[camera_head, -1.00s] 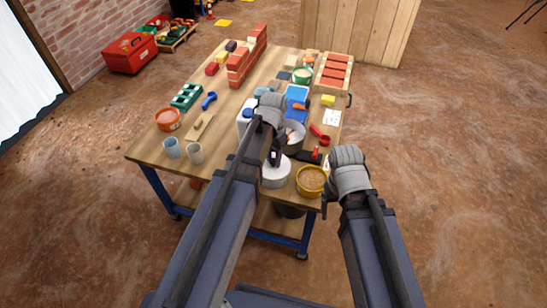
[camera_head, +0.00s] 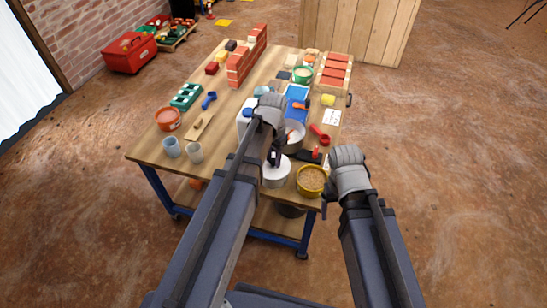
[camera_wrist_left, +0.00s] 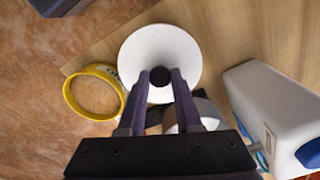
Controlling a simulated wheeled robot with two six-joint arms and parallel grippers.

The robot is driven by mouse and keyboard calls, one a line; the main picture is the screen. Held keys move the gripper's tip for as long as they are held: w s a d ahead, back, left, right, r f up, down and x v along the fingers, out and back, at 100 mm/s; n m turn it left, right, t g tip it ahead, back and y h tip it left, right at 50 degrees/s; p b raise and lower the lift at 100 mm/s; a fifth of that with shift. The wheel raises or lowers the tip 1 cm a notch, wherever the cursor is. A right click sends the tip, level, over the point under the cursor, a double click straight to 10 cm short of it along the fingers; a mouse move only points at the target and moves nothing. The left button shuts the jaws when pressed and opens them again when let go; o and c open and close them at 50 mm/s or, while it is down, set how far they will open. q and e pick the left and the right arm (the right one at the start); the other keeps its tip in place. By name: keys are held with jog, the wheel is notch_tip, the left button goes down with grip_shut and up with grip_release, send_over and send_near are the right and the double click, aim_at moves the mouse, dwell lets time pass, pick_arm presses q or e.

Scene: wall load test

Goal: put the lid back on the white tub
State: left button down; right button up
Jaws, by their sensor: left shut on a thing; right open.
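The white tub (camera_head: 276,178) stands near the front edge of the table, left of the yellow bucket. The round white lid (camera_wrist_left: 160,45) covers the tub's mouth in the left wrist view and hides most of the tub. I cannot tell whether it is seated or just above the rim. My left gripper (camera_wrist_left: 160,77) is shut on the dark knob in the lid's middle; it also shows over the tub in the head view (camera_head: 275,158). My right gripper (camera_head: 328,204) is open and empty, right of the yellow bucket, near the table's front right corner.
The yellow bucket (camera_head: 311,179) of sand-coloured material stands close beside the tub. A grey bucket (camera_head: 295,134) is behind it. A white canister (camera_wrist_left: 275,110) stands to the right in the wrist view.

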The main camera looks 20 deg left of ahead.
dwell(0.4)
pick_arm(q)
jog(key=shift+c, duration=0.2)
grip_release()
dwell(0.3)
jog(key=shift+r, duration=0.1)
jog(key=shift+r+p, duration=3.45)
jog(key=shift+p, duration=0.1)
grip_shut()
